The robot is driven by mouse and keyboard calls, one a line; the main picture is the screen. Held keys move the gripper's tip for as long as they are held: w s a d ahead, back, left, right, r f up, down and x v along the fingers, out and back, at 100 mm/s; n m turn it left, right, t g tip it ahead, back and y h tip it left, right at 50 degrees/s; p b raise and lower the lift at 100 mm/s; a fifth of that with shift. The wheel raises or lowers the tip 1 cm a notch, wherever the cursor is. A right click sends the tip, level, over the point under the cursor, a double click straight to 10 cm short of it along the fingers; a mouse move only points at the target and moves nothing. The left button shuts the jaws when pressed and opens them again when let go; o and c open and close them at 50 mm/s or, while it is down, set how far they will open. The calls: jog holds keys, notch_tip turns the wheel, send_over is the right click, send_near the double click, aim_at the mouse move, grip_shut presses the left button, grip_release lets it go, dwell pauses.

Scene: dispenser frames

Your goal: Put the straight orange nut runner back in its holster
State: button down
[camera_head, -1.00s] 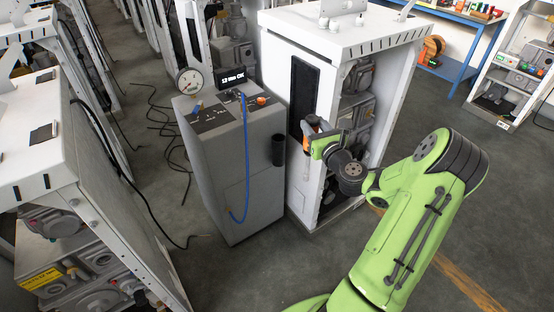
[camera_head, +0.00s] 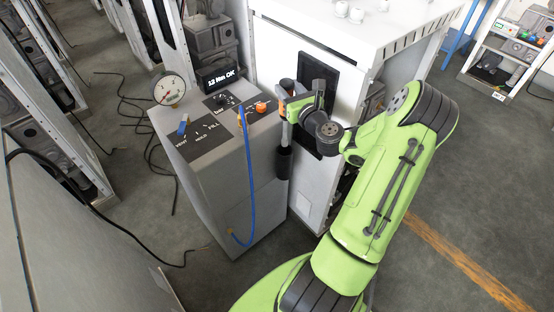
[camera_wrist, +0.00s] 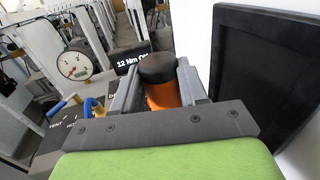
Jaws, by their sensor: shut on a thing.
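The straight orange nut runner stands upright in my gripper (camera_head: 291,107). Its dark top and orange body (camera_wrist: 163,96) show between the jaws in the wrist view, and its grey lower shaft (camera_head: 285,134) hangs below the jaws in the head view. My gripper is shut on its body. The holster, a black tube (camera_head: 284,163), is fixed to the right side of the grey cabinet. The shaft is in line with the holster's mouth in the head view; I cannot tell whether its tip is inside.
The grey cabinet (camera_head: 215,170) carries a round gauge (camera_head: 168,89), a display reading "12 Nm OK" (camera_head: 217,77), knobs and a blue hose (camera_head: 248,180). A white machine housing with a black panel (camera_head: 318,105) stands close on the right. Black cables lie on the floor at left.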

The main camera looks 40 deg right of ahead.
aim_at(286, 133)
notch_tip(286, 133, down, 18)
jog(key=b, duration=0.9)
jog(key=shift+s, duration=0.1)
jog(key=shift+s+r, duration=0.1)
jog(key=c, duration=0.6)
grip_release()
